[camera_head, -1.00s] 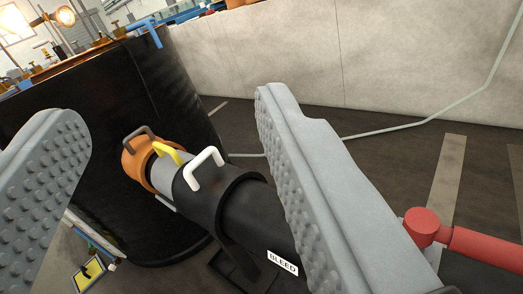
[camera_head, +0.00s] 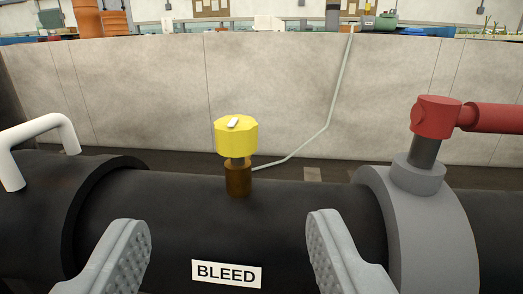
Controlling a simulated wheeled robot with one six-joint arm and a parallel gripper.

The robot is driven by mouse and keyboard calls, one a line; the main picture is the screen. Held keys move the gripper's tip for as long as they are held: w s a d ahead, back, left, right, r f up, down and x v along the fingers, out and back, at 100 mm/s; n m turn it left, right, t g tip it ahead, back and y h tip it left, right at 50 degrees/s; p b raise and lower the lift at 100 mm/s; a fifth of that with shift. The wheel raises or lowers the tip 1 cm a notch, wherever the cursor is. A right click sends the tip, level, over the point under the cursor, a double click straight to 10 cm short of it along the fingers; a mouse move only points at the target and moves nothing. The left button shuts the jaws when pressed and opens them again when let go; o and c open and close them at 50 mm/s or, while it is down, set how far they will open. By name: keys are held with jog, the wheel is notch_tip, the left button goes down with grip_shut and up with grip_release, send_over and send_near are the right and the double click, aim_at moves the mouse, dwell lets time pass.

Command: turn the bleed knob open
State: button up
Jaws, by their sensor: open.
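The bleed knob (camera_head: 236,137) is yellow and many-sided, with a small white mark on its top. It stands upright on a brown stem fitting (camera_head: 238,180) on top of the black pipe (camera_head: 180,200). A white label reading BLEED (camera_head: 226,273) is on the pipe's near side, below the knob. My gripper (camera_head: 230,232) is open and empty. Its two grey ridged fingers are in the lower part of the view, one to each side of the label. The knob appears above and between the fingertips, and neither finger touches it.
A red lever handle (camera_head: 438,118) stands on a grey collar (camera_head: 440,225) right of the knob. A white handle (camera_head: 40,140) rises from the pipe at the left. A pale concrete wall (camera_head: 120,90) with a thin pipe (camera_head: 322,115) is behind.

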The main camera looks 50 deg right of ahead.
aim_at(236, 115)
jog(key=x, duration=1.7)
jog(key=shift+w+d, duration=0.15)
jog(key=shift+c, duration=0.3)
jog(key=c, duration=0.9)
